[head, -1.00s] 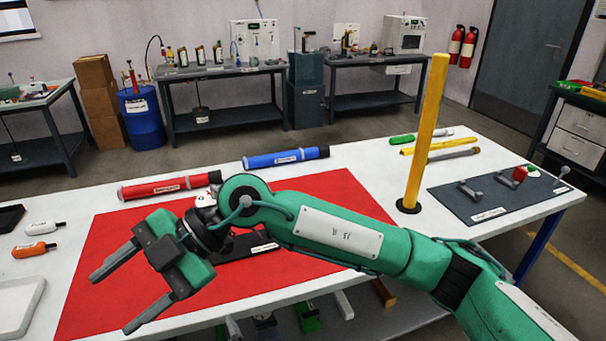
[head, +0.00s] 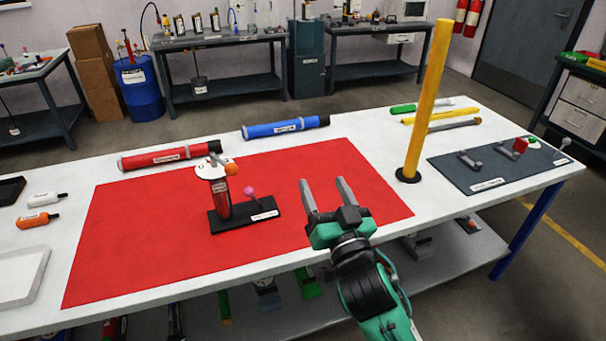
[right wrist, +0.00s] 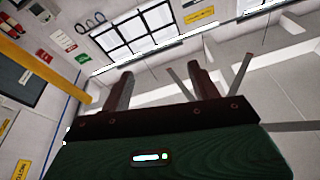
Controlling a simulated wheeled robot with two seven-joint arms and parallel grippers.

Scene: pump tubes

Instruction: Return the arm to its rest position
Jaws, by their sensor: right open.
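My right gripper (head: 328,193) is open and empty, over the front right part of the red mat (head: 140,230) in the head view. In the right wrist view its two fingers (right wrist: 160,88) stand apart with nothing between them, against the wall, windows and ceiling. To its left, a pump stand with a red tube (head: 219,198) is upright on a black base (head: 245,222), with a white disc, an orange ball and a pink knob. The gripper is apart from it. My left gripper is not in view.
A yellow post (head: 428,100) stands right of the gripper on the white table (head: 450,195). Red (head: 172,156) and blue (head: 286,128) tubes lie behind the mat. A dark panel with fixtures (head: 500,166) is at the right. A white tray (head: 20,275) is at the left.

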